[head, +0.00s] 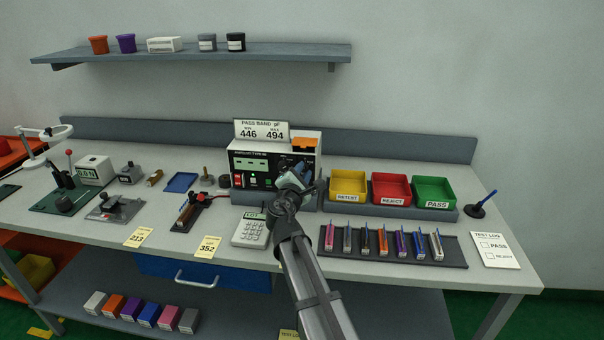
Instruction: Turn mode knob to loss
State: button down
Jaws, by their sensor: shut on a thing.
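The meter (244,162) is a white box with a dark front panel, standing on the bench below a PASS BAND sign (262,130). Its panel shows pale green displays, a red switch, a green switch and small white buttons. My gripper (300,172) is at the right part of this panel, shut on what appears to be the mode knob. The gripper and wrist cover the knob, so its pointer and the LOSS marking cannot be read. An orange piece (305,145) sits at the upper right of the meter.
Yellow, red and green bins (434,192) stand close to the right of my gripper. A rack of several coloured parts (392,262) lies right of my arm. A shelf (200,54) hangs above.

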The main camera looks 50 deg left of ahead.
jog(key=m, duration=0.5)
jog(key=shift+r+m+g, duration=0.1)
jog(key=shift+m+g, duration=0.2)
jog(key=shift+g, duration=0.1)
jog(key=m, duration=0.4)
jog(key=shift+d+m+g, duration=0.1)
jog(key=shift+m+g, duration=0.2)
jog(key=c, duration=1)
grip_release()
jog(key=shift+o, duration=0.2)
jog(key=v, duration=1.3)
jog(key=shift+s+d, duration=0.2)
jog(key=shift+s, duration=0.05)
jog(key=shift+w+r, duration=0.1)
jog(key=shift+r, duration=0.05)
